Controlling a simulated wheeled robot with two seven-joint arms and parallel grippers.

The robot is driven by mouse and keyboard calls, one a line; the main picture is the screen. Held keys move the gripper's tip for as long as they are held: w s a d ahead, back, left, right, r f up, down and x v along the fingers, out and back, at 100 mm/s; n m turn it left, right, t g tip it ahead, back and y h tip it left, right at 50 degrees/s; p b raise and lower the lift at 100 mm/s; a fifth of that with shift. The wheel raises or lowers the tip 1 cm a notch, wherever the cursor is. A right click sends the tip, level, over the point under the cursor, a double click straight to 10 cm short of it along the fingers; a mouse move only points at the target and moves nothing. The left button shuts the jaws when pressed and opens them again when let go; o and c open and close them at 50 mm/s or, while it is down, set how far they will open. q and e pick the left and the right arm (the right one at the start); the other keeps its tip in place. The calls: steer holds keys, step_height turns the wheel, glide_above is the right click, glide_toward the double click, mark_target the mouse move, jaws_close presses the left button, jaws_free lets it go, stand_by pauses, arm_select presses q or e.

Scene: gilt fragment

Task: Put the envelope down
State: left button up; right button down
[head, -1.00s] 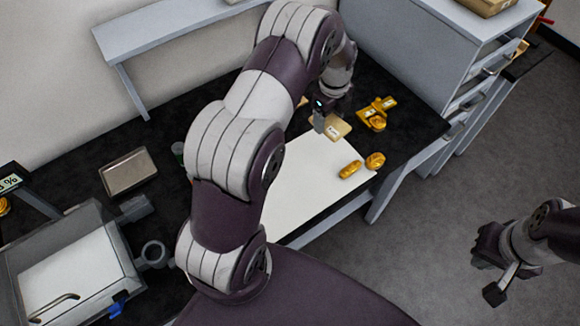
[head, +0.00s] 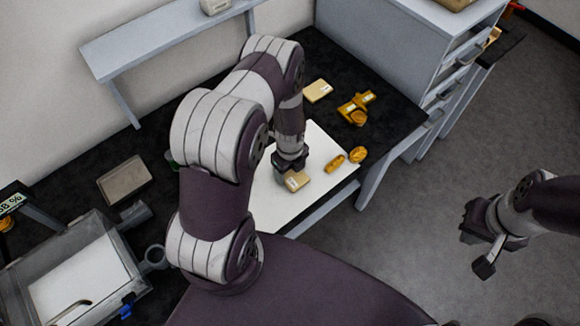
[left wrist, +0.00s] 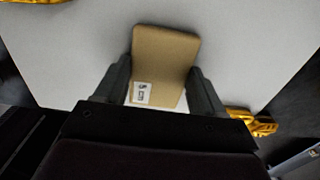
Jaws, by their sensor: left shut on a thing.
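A tan envelope (head: 297,182) with a small white label is held between the two fingers of my left gripper (head: 291,170), over the white sheet on the table. In the left wrist view the envelope (left wrist: 165,60) sits between the fingers with its label near the palm, above the pale sheet. I cannot tell whether it touches the sheet. A second tan envelope (head: 318,91) lies on the black table top behind. My right gripper (head: 480,252) hangs over the floor at the right, empty, with its fingers apart.
Gold pieces (head: 335,162) and (head: 357,155) lie near the right edge of the white sheet (head: 262,212). More gold pieces (head: 356,106) lie on the black top. A grey tray (head: 124,180) and a clear-walled box (head: 75,275) stand left; a grey drawer cabinet (head: 405,45) stands behind right.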

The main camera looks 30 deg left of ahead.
arm_select(q)
steer(key=shift+f, duration=0.2)
steer(key=o, duration=1)
steer(key=shift+s+r, duration=0.1)
